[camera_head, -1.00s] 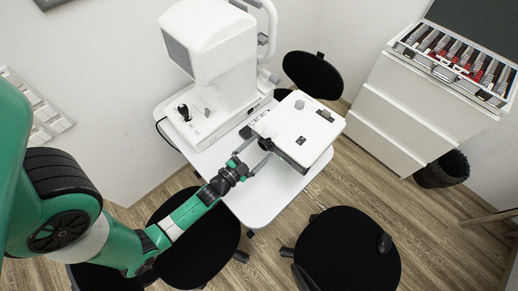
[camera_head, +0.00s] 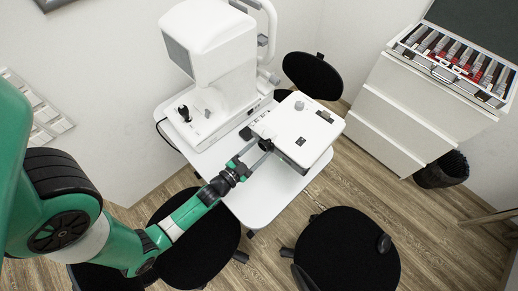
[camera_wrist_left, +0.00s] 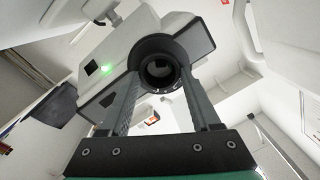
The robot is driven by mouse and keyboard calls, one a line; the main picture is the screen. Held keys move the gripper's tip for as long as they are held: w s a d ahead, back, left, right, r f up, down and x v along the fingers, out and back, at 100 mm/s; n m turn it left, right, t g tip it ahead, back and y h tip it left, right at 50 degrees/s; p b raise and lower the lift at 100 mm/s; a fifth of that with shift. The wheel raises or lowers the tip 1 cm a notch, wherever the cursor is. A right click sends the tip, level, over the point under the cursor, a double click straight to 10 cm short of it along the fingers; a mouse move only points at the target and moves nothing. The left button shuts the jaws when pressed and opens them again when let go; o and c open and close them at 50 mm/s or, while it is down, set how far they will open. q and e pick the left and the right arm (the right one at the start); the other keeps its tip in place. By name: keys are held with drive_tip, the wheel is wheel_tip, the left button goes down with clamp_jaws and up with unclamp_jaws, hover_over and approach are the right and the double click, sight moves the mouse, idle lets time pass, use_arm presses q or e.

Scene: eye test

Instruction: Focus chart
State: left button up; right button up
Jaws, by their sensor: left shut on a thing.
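The white chart projector (camera_head: 305,130) sits on the white table with its lens side facing my left arm. My left gripper (camera_head: 262,149) reaches in from the left, its fingers shut on the projector's black lens ring, which is mostly covered by them in the head view. In the left wrist view, the dark round lens ring (camera_wrist_left: 158,66) sits between the two fingertips, and a green light glows on the projector's white body (camera_wrist_left: 120,50). No chart image shows in these frames. My right gripper is not in view.
A large white eye-examination device (camera_head: 215,60) with a black joystick stands behind on the white table (camera_head: 262,205). Black round stools (camera_head: 347,250) surround the table. An open lens case (camera_head: 455,62) lies on a white drawer cabinet (camera_head: 395,120) at right, beside a black bin (camera_head: 443,170).

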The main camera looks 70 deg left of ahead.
use_arm(q)
drive_tip(key=n+p, duration=0.1)
drive_tip(key=n, duration=0.3)
drive_tip(key=shift+a+r, duration=0.1)
drive_tip(key=n+p, duration=0.1)
drive_tip(key=n, duration=0.1)
drive_tip(key=shift+n, duration=0.4)
drive_tip(key=n, duration=0.2)
drive_tip(key=shift+n+p, duration=0.3)
drive_tip(key=shift+p, duration=0.05)
drive_tip(key=shift+s+a+n+p, duration=0.1)
drive_tip(key=shift+n+p, duration=0.25)
drive_tip(key=shift+n, duration=1.55)
drive_tip(key=o, duration=1.4)
drive_tip(key=shift+s, duration=0.1)
